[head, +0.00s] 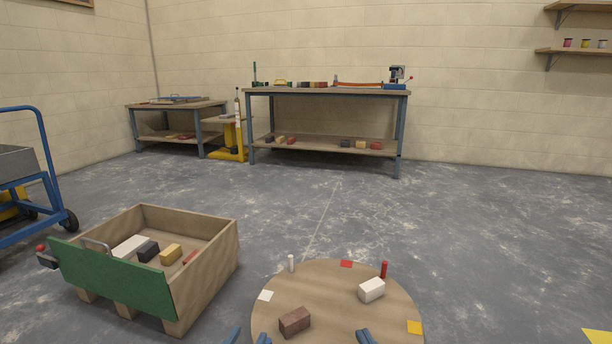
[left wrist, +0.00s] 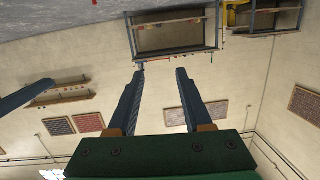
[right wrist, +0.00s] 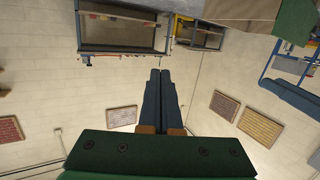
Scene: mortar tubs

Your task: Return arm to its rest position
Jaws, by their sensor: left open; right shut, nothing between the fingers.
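My left gripper (head: 248,338) shows at the bottom edge of the head view, its two blue fingers apart with nothing between them. In the left wrist view the same open fingers (left wrist: 160,76) point toward the far wall and workbench. My right gripper (head: 366,337) is at the bottom edge further right. In the right wrist view its fingers (right wrist: 160,74) are pressed together and hold nothing. Both grippers are at the near side of the round wooden table (head: 335,290). Most of both arms is out of view.
On the round table are a brown brick (head: 295,321), a white brick (head: 371,289), a white peg (head: 291,263) and a red peg (head: 384,269). A green-fronted wooden box (head: 118,279) with blocks stands left. A blue cart (head: 45,180) is further left.

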